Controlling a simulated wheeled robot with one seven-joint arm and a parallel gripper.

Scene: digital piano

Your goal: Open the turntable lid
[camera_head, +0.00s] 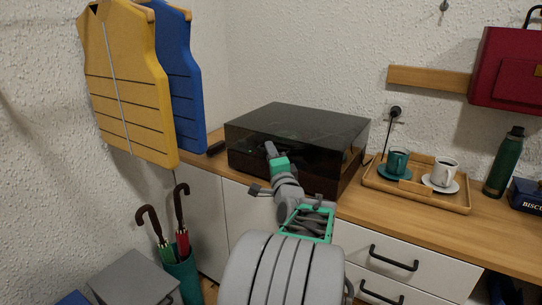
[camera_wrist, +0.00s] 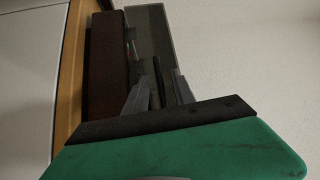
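The turntable has a dark, see-through lid (camera_head: 305,122), which is down over its dark brown base (camera_head: 312,182) on the wooden cabinet top. In the wrist view the picture is turned sideways: the lid (camera_wrist: 152,32) stands beyond the fingers and the brown base (camera_wrist: 106,65) lies to their left. My gripper (camera_head: 269,149) is at the lid's front face, near its middle. In the wrist view my gripper (camera_wrist: 160,82) has its two grey fingers apart. A dark strip shows between them; I cannot tell whether it is part of the lid or a reflection, or whether the fingers touch the lid.
A wooden tray (camera_head: 413,199) with a teal cup (camera_head: 397,162) and a white cup (camera_head: 444,173) stands right of the turntable. A green bottle (camera_head: 503,163) is farther right. Yellow (camera_head: 125,80) and blue (camera_head: 178,85) vests hang at the left, above an umbrella holder (camera_head: 180,278).

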